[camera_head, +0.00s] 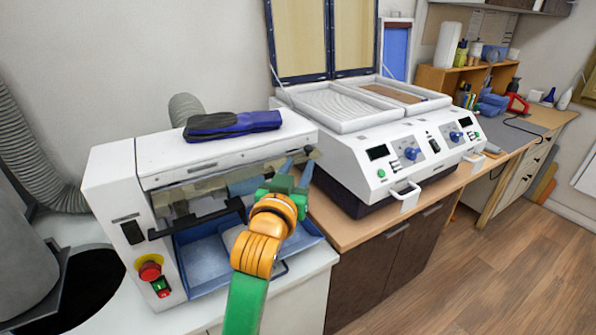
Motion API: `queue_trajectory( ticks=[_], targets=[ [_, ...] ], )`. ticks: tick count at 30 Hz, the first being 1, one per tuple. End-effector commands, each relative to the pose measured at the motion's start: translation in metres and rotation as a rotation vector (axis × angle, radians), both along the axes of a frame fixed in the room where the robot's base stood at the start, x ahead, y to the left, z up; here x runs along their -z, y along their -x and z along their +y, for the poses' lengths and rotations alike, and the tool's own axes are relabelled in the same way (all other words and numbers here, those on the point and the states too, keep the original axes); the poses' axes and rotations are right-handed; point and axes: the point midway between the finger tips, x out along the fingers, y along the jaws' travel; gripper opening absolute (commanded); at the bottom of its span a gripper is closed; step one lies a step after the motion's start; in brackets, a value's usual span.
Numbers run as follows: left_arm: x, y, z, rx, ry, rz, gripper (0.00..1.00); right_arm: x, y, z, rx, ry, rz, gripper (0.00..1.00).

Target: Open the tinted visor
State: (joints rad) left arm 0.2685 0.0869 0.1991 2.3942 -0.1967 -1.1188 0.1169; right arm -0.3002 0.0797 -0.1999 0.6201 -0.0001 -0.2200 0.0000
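The tinted visor (208,192) is a see-through smoky panel across the front of the white machine (215,149) at left. A black bar handle (194,222) runs below it. A blue tray area (195,262) shows under the bar. How far the visor is raised is hard to tell. My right gripper is not in view.
A dark blue folded item (232,125) lies on the machine's top. A red stop button (150,269) is on its left front. A white two-bay press (400,150) with raised lid stands close at right on a wooden counter (338,231). Open floor lies at lower right.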

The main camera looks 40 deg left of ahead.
Motion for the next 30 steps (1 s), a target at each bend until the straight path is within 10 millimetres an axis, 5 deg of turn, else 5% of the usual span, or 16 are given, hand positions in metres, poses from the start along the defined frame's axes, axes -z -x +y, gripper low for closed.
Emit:
queue_trajectory(
  ticks=[11,21,30],
  targets=[
    [0.005,-0.001,-0.001,-0.001,0.002,-0.002,0.39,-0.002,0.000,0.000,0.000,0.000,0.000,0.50],
    [0.002,-0.051,0.020,-0.002,0.000,0.000,0.39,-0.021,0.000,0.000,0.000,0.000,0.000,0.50],
    [0.004,-0.065,0.026,-0.001,-0.001,-0.003,0.39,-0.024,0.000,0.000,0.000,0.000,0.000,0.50]
  ],
)
